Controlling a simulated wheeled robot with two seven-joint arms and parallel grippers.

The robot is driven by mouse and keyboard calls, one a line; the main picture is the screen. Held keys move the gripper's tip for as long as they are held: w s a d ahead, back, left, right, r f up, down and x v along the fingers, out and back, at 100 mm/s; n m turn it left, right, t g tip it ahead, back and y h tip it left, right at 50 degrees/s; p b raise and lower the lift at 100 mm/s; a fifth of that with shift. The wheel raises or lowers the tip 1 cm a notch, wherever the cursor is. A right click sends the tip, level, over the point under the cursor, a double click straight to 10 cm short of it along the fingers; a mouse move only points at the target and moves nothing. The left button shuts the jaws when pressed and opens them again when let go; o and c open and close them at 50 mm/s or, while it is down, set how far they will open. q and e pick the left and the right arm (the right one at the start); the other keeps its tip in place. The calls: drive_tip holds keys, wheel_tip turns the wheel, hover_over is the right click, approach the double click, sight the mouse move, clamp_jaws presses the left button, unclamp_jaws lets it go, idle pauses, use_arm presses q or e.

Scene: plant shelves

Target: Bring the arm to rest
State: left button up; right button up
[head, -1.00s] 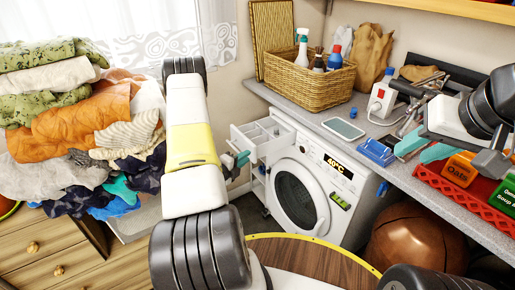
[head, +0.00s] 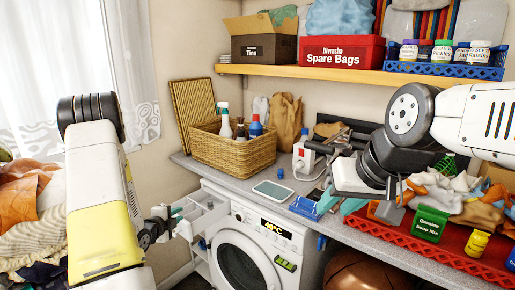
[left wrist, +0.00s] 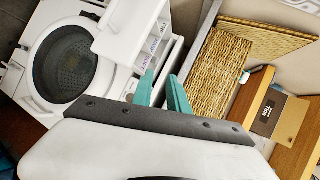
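My left arm (head: 102,200) comes in from the left in the head view. Its gripper (head: 172,214) is at the front of the washing machine's pulled-out detergent drawer (head: 208,220). In the left wrist view the two teal fingers (left wrist: 163,90) are apart with nothing between them, and the white drawer (left wrist: 128,32) is just beyond them; contact cannot be told. My right arm (head: 490,122) comes in from the right. Its gripper (head: 338,202) hangs over the worktop with teal fingers apart, and no held object shows.
The washing machine (head: 248,262) stands under the grey worktop (head: 225,173). A wicker basket (head: 232,150), a phone-like device (head: 272,190) and a red tray (head: 455,258) with goods are on top. A wooden shelf (head: 300,73) with boxes runs above. Piled cloth (head: 30,225) is at left.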

use_arm(q)
drive_tip(key=s+d+r+n+g+y, duration=0.1)
drive_tip(key=s+d+r+n, duration=0.15)
drive_tip(key=r, duration=0.45)
drive_tip(key=s+d+r+n+g+y, duration=0.1)
drive_tip(key=s+r+n, duration=0.1)
drive_tip(key=r+n, duration=0.3)
drive_tip(key=s+d+r+n+g+y, duration=0.1)
drive_tip(key=s+d+r+n, duration=0.15)
drive_tip(key=r, duration=0.55)
drive_tip(key=s+d+r+n+g+h, duration=0.1)
drive_tip(key=s+d+r+n, duration=0.1)
drive_tip(key=s, duration=0.6)
drive_tip(key=s+d+r+n+g+h, duration=0.1)
drive_tip(key=s+d+r+n+g, duration=0.1)
drive_tip(key=s+d, duration=0.3)
drive_tip(key=s+d+r+n+g+h, duration=0.1)
drive_tip(key=s+d+r+n, duration=0.2)
drive_tip(key=s, duration=0.8)
drive_tip(key=shift+d+r+n, duration=0.15)
drive_tip(key=shift+d+n, duration=0.25)
drive_tip(key=shift+n, duration=0.2)
